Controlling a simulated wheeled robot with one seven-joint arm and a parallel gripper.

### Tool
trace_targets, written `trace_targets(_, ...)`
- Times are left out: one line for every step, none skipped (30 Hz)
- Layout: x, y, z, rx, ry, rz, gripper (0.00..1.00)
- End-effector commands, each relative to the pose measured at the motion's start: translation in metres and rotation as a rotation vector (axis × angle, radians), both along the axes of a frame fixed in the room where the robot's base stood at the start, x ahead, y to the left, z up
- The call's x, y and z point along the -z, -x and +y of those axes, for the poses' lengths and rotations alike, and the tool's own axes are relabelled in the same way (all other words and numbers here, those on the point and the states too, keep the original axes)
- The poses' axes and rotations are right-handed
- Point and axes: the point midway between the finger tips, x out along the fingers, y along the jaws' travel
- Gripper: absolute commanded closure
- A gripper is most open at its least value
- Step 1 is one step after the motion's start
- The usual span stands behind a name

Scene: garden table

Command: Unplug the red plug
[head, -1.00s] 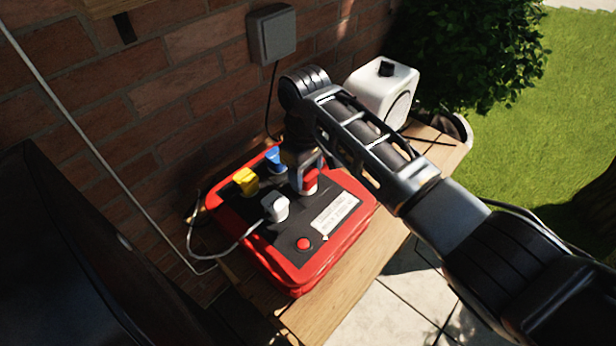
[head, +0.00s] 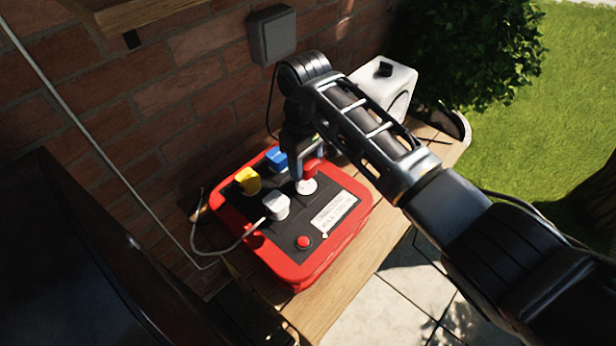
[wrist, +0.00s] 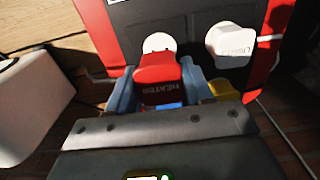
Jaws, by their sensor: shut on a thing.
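The red plug (head: 312,169) is held by my gripper (head: 301,160) above the red and black power box (head: 331,247). In the wrist view the red plug (wrist: 160,77) sits between the two fingers, which are shut on it. A round white socket (head: 307,187) shows under the plug in the head view.
A yellow plug (head: 247,180), a blue plug (head: 277,158) and a white corded plug (head: 276,205) stand on the box. A red button (head: 303,242) is near its front. A white device (head: 385,85) stands behind on the wooden bench (head: 352,262), near the brick wall.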

Motion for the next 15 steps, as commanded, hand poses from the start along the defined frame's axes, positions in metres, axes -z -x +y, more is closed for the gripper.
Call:
trace_targets(-0.0033, -0.0001, 0.0002, 0.000, -0.001, -0.001, 0.98)
trace_targets(-0.0044, -0.0002, 0.0002, 0.000, -0.001, -0.001, 0.98)
trace_targets(-0.0059, -0.0002, 0.0002, 0.000, -0.001, -0.001, 0.98)
trace_targets(-0.0070, -0.0002, 0.0002, 0.000, -0.001, -0.001, 0.98)
trace_targets(-0.0081, -0.0003, 0.0002, 0.000, -0.001, -0.001, 0.98)
trace_targets(-0.0095, -0.0002, 0.0002, 0.000, -0.001, -0.001, 0.98)
trace_targets(-0.0103, -0.0002, 0.0002, 0.000, -0.001, -0.001, 0.98)
trace_targets(-0.0109, -0.0002, 0.0002, 0.000, -0.001, -0.001, 0.98)
trace_targets(-0.0114, -0.0001, 0.0002, 0.000, -0.001, -0.001, 0.98)
trace_targets(-0.0116, -0.0001, 0.0002, 0.000, -0.001, -0.001, 0.98)
trace_targets(-0.0116, -0.0001, 0.0002, 0.000, -0.001, -0.001, 0.98)
trace_targets(-0.0114, -0.0001, 0.0001, 0.000, -0.001, -0.001, 0.98)
trace_targets(-0.0113, -0.0001, 0.0001, 0.000, -0.001, -0.001, 0.98)
trace_targets(-0.0112, -0.0001, 0.0001, 0.000, -0.001, -0.001, 0.98)
trace_targets(-0.0112, -0.0001, 0.0001, 0.000, -0.001, -0.001, 0.98)
